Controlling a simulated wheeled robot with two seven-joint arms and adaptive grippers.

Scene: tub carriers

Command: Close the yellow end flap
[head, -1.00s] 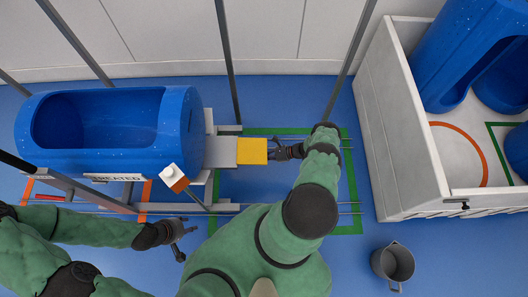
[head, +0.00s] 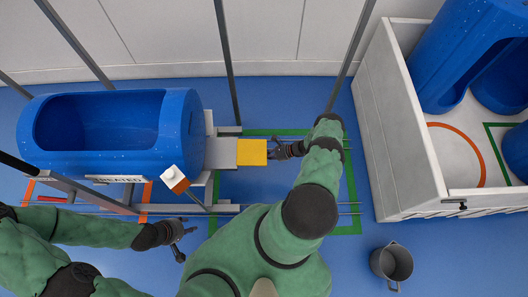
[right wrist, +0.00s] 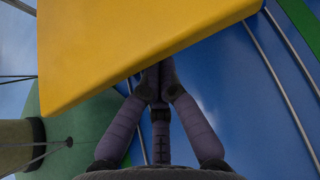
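The yellow end flap (head: 252,152) lies flat-looking at the right end of a grey bracket beside the blue tub (head: 185,130). In the right wrist view the yellow panel (right wrist: 120,45) fills the upper left. My right gripper (head: 273,151) is at the flap's right edge in the head view. In the right wrist view its fingers (right wrist: 157,80) come together, and their tips pass partly behind the panel's edge. I see no grip on the flap. My left gripper (head: 186,241) is open and empty in front of the carrier, low at the left.
Grey posts (head: 228,65) stand around the carrier. A white-walled bin (head: 400,125) with blue tubs is at the right. A grey bucket (head: 392,263) stands on the open blue floor.

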